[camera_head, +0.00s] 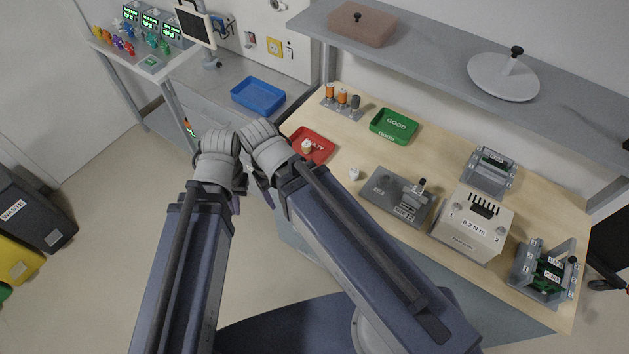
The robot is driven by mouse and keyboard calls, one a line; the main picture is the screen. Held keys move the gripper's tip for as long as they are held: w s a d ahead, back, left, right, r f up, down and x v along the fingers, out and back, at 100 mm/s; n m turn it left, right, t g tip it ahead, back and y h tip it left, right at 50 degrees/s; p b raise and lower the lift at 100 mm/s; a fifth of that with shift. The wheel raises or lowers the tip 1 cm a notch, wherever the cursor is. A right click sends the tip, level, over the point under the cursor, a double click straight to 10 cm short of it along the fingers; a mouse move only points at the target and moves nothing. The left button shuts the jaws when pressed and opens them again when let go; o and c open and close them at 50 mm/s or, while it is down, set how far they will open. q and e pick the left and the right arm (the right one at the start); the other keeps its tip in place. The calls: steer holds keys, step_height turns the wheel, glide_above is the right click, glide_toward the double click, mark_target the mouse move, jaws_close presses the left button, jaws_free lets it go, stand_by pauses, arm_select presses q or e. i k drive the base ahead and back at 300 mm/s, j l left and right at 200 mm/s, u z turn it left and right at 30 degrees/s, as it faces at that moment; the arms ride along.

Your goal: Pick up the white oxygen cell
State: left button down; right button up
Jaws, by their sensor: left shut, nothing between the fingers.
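A small white piece (354,174), which looks like the white oxygen cell, stands on the wooden bench between the red tray and a grey fixture. Another small pale piece with an orange-brown part (307,147) sits in the red tray (322,155). My left gripper (236,203) is mostly hidden by my folded arms; it is shut and empty, left of the bench and well apart from the white piece. My right gripper is hidden behind my arm.
A green GOOD tray (394,126), a grey fixture (398,196), a 0.2 N m box (472,224) and an orange-topped holder row (342,99) stand on the bench. A shelf (440,52) overhangs its back. A blue tray (258,96) is on the grey counter. Bins (28,215) stand left.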

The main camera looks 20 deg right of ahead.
mark_target(353, 173)
steer(key=z, duration=1.5)
steer(key=j+u, duration=0.25)
steer(key=k+j, duration=0.05)
steer(key=j, duration=0.05)
